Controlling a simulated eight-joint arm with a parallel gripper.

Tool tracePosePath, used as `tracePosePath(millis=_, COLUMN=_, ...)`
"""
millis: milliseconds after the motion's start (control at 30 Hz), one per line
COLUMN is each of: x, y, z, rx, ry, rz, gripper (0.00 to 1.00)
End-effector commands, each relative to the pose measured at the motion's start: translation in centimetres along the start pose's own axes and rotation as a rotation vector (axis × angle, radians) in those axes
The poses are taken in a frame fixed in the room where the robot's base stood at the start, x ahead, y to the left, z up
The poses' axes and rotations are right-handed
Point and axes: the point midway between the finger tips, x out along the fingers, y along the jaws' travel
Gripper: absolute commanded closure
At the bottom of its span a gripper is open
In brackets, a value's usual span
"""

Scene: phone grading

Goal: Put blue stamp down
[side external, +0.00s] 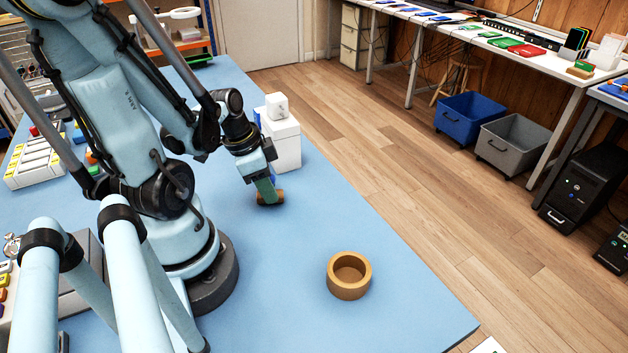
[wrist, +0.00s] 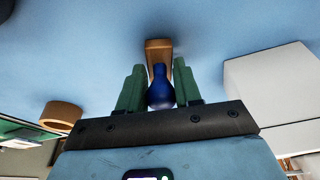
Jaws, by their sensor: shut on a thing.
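My gripper (side external: 265,186) is low over the blue table mat, its green fingers pointing down. In the wrist view my gripper (wrist: 159,88) is shut on the blue stamp (wrist: 160,92), with a finger on either side of its rounded dark blue handle. The stamp's wooden base (wrist: 157,46) shows beyond the fingertips. In the side view the wooden base (side external: 272,198) is right at or just above the mat; I cannot tell whether it touches. The handle is mostly hidden there by the fingers.
A white box (side external: 287,148) with a small white cube (side external: 277,106) on top stands just behind my gripper. A round wooden cup (side external: 349,284) stands toward the mat's front right. The blue mat (side external: 300,225) between them is clear.

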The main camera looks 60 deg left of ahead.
Motion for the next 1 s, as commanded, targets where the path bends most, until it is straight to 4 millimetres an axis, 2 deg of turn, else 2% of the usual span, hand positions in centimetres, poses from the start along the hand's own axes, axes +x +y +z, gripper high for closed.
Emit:
tracePosePath(millis=400, x=0.36, y=-0.02, z=0.09, rx=0.0, ry=0.0, rz=0.0, gripper=0.96)
tracePosePath(millis=433, x=0.38, y=-0.02, z=0.1, rx=0.0, ry=0.0, rz=0.0, gripper=0.65)
tracePosePath(millis=600, x=0.35, y=0.0, z=0.11, rx=0.0, ry=0.0, rz=0.0, gripper=0.41)
tracePosePath(millis=1000, x=0.15, y=0.03, z=0.07, rx=0.0, ry=0.0, rz=0.0, gripper=0.41)
